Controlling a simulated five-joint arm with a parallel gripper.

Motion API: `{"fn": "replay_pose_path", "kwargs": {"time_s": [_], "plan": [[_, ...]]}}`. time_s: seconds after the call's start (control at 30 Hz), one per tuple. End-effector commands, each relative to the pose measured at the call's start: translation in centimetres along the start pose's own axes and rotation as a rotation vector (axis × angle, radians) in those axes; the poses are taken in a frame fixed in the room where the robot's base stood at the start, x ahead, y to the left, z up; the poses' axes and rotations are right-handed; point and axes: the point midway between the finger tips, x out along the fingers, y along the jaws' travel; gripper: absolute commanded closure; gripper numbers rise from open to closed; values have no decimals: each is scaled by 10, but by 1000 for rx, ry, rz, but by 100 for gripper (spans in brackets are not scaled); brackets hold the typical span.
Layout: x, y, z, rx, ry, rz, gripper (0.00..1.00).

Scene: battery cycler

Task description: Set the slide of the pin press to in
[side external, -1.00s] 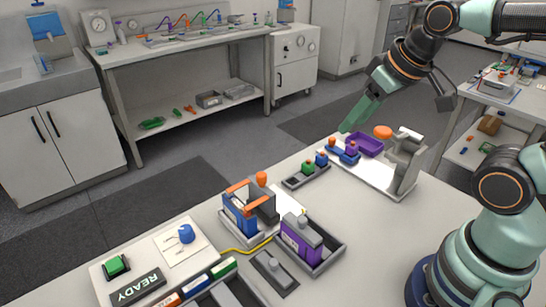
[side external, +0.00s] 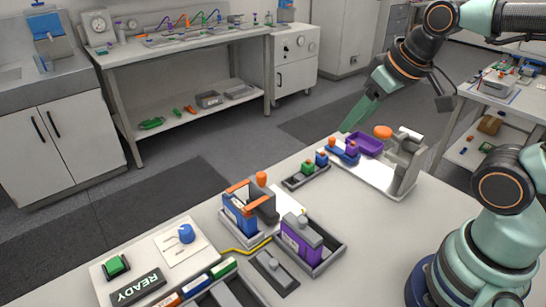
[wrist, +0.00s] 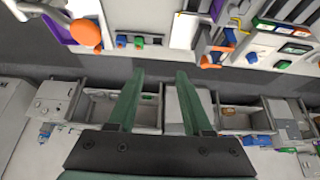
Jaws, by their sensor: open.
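The pin press (side external: 404,168) stands at the far right end of the bench, a grey upright frame on a white base plate. An orange ball knob (side external: 383,132) shows at its upper left. A blue piece, seemingly the slide (side external: 347,158), lies at the base's left end, with small orange and purple parts on it. My gripper (side external: 347,127) is open and empty, in the air behind the press's left end. In the wrist view its two green fingers (wrist: 160,74) are apart over the floor. The press's orange knob (wrist: 86,33) shows there at upper left.
A purple tray (side external: 366,145) sits on the press base. A rack of small coloured blocks (side external: 306,174) lies to its left. A blue and orange clamp unit (side external: 240,213), a purple cell (side external: 301,236) and a READY panel (side external: 138,287) are nearer. Bench is clear right of the cell.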

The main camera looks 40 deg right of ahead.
Motion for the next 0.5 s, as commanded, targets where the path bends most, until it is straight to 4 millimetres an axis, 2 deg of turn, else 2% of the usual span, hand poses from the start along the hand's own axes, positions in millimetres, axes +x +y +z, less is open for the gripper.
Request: {"fn": "replay_pose_path", "kwargs": {"time_s": [0.07, 0.1, 0.27, 0.37, 0.5], "plan": [[0, 0, 0, 0, 0, 0, 50], [0, 0, 0, 0, 0, 0, 41], [0, 4, -8, 23, -16, 6, 41], [0, 12, -24, 67, -47, 18, 41], [6, 30, -54, 157, -106, 42, 41]]}}
